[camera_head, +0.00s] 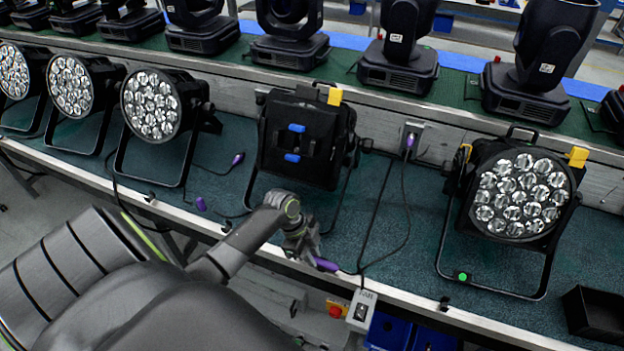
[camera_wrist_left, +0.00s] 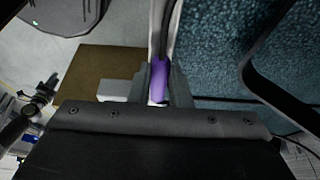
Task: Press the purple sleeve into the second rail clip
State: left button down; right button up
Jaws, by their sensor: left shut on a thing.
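My left gripper (camera_head: 308,248) is at the front edge of the bench and is shut on a purple sleeve (camera_head: 326,264) on a black cable. In the left wrist view the purple sleeve (camera_wrist_left: 160,80) sits between the two fingers (camera_wrist_left: 162,92), with the cable running up from it. Small black clips sit along the front rail: one at the left (camera_head: 150,197), one just left of my gripper (camera_head: 227,227) and one at the right (camera_head: 444,303). The sleeve is apart from these clips. I cannot tell which clip is counted second. My right gripper is not in view.
A par can turned backward (camera_head: 303,140) stands behind my gripper, its bracket close by. Another par can (camera_head: 515,195) stands at the right. Loose purple connectors (camera_head: 237,159) lie on the green mat. A switch box (camera_head: 361,310) hangs at the front edge.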

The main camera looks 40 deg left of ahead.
pick_arm(q)
jog(key=shift+f, duration=0.35)
jog(key=shift+s+f+b, duration=0.25)
jog(key=shift+f+b, duration=0.15)
dwell(0.4)
jog(key=c, duration=1.3)
grip_release()
jog(key=shift+r, duration=0.1)
jog(key=shift+w, duration=0.2)
jog(key=shift+w+a+r, duration=0.1)
jog(key=shift+r, duration=0.05)
jog(key=b+v, duration=0.1)
jog(key=v, duration=1.6)
